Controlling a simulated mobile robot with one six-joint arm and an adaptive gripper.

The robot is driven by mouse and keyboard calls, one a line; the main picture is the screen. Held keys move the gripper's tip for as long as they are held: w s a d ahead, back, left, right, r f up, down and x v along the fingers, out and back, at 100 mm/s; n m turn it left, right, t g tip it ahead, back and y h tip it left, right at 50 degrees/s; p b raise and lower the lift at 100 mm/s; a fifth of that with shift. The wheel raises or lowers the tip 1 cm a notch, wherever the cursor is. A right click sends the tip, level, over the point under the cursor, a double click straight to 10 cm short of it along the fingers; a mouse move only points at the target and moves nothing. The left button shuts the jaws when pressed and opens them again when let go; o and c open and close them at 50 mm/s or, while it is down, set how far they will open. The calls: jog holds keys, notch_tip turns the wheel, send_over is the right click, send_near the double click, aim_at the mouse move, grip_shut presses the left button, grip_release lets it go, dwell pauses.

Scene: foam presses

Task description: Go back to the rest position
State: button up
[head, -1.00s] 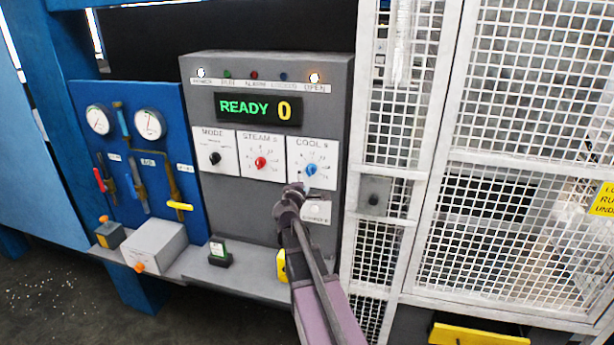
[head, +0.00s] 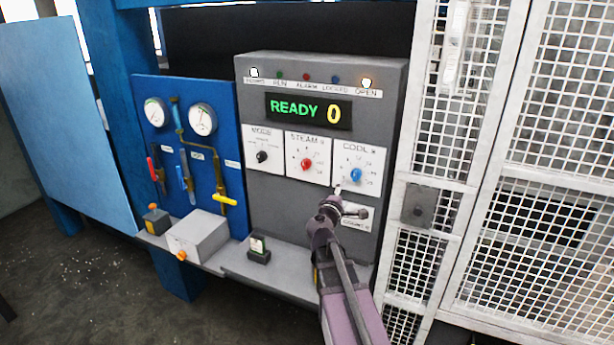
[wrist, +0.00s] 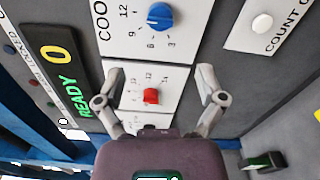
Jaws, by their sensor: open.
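My gripper (head: 338,192) is in front of the grey control panel (head: 390,110), just below the blue COOL knob (head: 356,175). In the wrist view my gripper (wrist: 160,85) has its two fingers spread wide, with nothing between them. The blue knob (wrist: 160,17) shows beyond the fingers, and the red STEAM knob (wrist: 151,96) appears between them, apart from them. The white count button (wrist: 262,23) is to the right, clear of the fingers. The display (head: 308,111) reads READY 0. The lamp above OPEN (head: 367,82) is lit.
A blue gauge board (head: 235,130) with valves stands left of the panel. A grey box (head: 198,237) and a small dark block with a green label (head: 259,250) sit on the shelf. A white mesh guard (head: 545,130) stands close on the right. Open floor (head: 90,280) lies at lower left.

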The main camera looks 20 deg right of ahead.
jog(key=s+a+f+m+g+y+b, duration=0.2)
jog(key=s+a+f+m+g+b, duration=0.25)
jog(key=f, duration=0.55)
jog(key=s+a+f+m+g+y+b, duration=0.25)
jog(key=s+f+m, duration=0.25)
jog(key=f, duration=0.5)
jog(key=s+a+f+g+y+b, duration=0.3)
jog(key=s+a+f+y, duration=0.1)
jog(key=a, duration=0.4)
jog(key=s+a+f+m+g+y+b, duration=0.1)
jog(key=s+a+f+g+y+b, duration=0.1)
jog(key=s+a+f, duration=0.4)
jog(key=a+f+y+b, duration=0.1)
jog(key=a+f+y, duration=0.1)
jog(key=a, duration=0.1)
jog(key=shift+s+g, duration=0.35)
jog(key=shift+g, duration=0.05)
jog(key=shift+m, duration=0.25)
jog(key=shift+c, duration=0.2)
jog(key=c, duration=0.4)
